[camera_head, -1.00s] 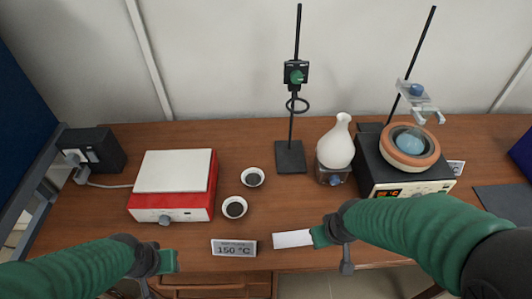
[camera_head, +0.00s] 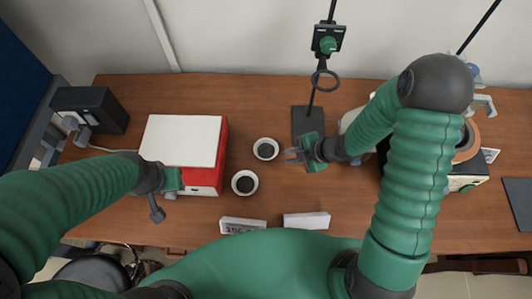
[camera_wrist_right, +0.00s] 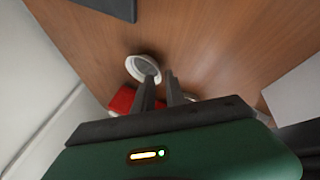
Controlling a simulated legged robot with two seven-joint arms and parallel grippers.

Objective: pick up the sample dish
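Two small white dishes with dark contents stand on the wooden table, a far one (camera_head: 265,148) and a near one (camera_head: 245,184). I cannot tell which is the sample dish. My right gripper (camera_head: 289,155) is just right of the far dish, fingers pointing at it, apart and empty. In the right wrist view a white dish (camera_wrist_right: 143,67) lies just beyond the open fingers (camera_wrist_right: 160,82). My left gripper (camera_head: 176,181) is at the front of the red hotplate; its fingers cannot be made out.
The red and white hotplate (camera_head: 180,140) stands left of the dishes. A stand base (camera_head: 307,122) is behind my right gripper. Two white label cards, left (camera_head: 243,225) and right (camera_head: 306,221), lie at the front edge. My right arm partly hides the flask and heater (camera_head: 465,180).

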